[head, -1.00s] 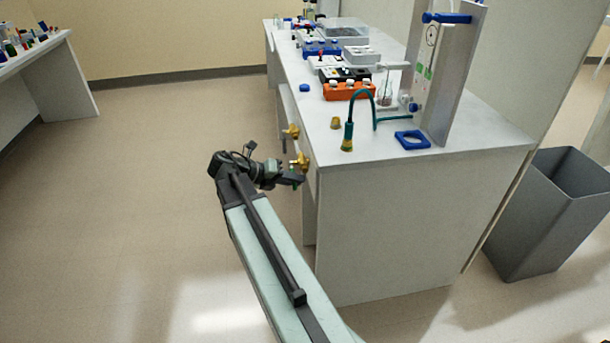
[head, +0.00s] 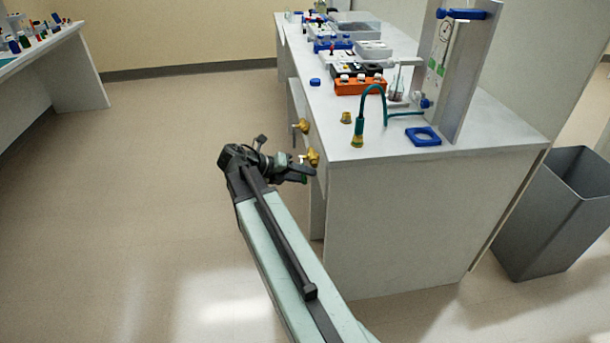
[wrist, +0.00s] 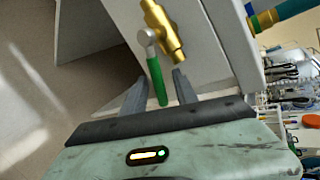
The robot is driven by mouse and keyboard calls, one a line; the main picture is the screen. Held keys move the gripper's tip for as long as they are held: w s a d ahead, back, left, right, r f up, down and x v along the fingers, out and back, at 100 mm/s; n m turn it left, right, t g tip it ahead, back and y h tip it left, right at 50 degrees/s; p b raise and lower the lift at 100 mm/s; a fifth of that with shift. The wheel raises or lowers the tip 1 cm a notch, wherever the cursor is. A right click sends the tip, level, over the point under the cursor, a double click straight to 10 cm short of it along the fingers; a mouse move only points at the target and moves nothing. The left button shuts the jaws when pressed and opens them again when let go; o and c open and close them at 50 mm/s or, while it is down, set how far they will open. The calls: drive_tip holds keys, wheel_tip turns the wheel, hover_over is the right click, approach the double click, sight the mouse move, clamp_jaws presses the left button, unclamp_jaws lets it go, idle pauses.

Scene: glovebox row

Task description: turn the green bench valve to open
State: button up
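The green valve handle (wrist: 157,80) hangs from a brass valve body (wrist: 165,30) on the front of the bench. In the wrist view it lies between the two fingers of my gripper (wrist: 161,76), with gaps visible on both sides. My gripper is open. In the head view my gripper (head: 300,172) is at the nearer brass valve (head: 312,157), below the bench top. A little green shows there between the fingers. I cannot tell whether a finger touches the handle.
A second brass valve (head: 302,126) sits farther along the same bench front. A grey bin (head: 550,215) stands at right. The floor at left is clear.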

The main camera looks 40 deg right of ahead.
drive_tip(key=p+v, duration=0.3)
drive_tip(key=v, duration=0.4)
drive_tip(key=shift+a+p, duration=0.25)
drive_tip(key=shift+p, duration=0.05)
